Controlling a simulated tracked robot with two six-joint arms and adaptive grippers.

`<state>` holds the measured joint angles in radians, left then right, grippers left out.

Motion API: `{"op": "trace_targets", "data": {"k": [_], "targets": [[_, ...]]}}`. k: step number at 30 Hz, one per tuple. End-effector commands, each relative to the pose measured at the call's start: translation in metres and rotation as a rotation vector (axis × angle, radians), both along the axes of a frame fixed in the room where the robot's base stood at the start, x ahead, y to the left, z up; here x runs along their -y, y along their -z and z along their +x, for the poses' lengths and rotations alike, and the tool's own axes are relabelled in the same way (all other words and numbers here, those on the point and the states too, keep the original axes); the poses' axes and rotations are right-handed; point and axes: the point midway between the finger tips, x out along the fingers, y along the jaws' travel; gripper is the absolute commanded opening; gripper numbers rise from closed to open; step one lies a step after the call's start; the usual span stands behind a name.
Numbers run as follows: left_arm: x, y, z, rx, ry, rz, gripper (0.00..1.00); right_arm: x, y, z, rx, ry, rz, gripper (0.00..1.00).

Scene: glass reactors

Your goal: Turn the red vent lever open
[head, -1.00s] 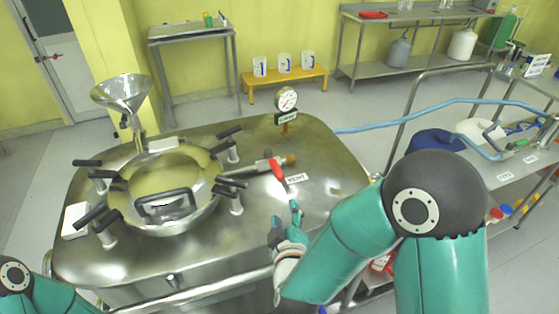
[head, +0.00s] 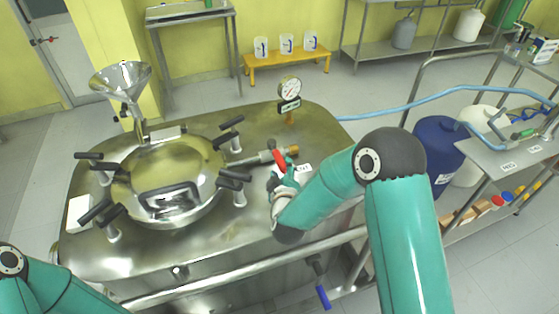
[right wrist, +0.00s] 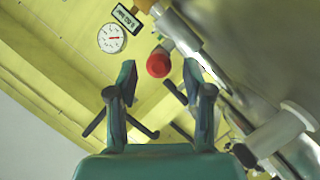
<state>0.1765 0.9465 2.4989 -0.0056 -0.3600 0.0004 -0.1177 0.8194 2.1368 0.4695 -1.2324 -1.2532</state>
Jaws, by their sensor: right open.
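The red vent lever (head: 279,158) stands on the steel vent pipe (head: 248,160) on the reactor lid, just behind the VENT label (head: 304,168). In the right wrist view the lever (right wrist: 158,63) shows as a round red end, between and beyond my fingertips. My right gripper (head: 281,172) is close in front of the lever; its open fingers also show in the right wrist view (right wrist: 160,80), with nothing between them. I cannot tell from the head view whether a finger touches the lever. My left arm shows at the lower left, but its gripper is out of view.
The pressure gauge (head: 290,88) stands behind the lever. The round hatch (head: 170,180) with several black clamp handles lies to its left, and a funnel (head: 120,78) rises beyond. A steel rail (head: 240,270) runs along the reactor's front. A blue hose (head: 420,106) crosses at right.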

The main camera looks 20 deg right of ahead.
Motion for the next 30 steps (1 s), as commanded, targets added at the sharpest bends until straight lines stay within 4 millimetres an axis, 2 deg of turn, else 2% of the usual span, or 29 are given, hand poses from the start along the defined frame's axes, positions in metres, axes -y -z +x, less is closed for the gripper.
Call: {"op": "trace_targets", "data": {"k": [3,7,19,28,30], "targets": [[0.0,-0.006,0.0,0.0,0.0,0.0,0.0,0.006,0.004,0.018,0.0,0.003,-0.001,0.51],[0.0,-0.009,0.0,0.0,0.0,0.0,0.0,0.008,0.008,0.031,-0.001,0.0,-0.001,0.51],[0.0,-0.009,0.0,0.0,0.0,0.0,0.0,0.011,0.011,0.037,0.0,0.001,-0.001,0.51],[0.0,-0.009,0.0,0.0,0.0,0.0,0.0,0.01,0.011,0.037,-0.001,0.0,-0.001,0.01],[0.0,-0.009,0.0,0.0,0.0,0.0,0.0,0.01,0.011,0.037,-0.001,0.0,-0.001,0.0]]}}
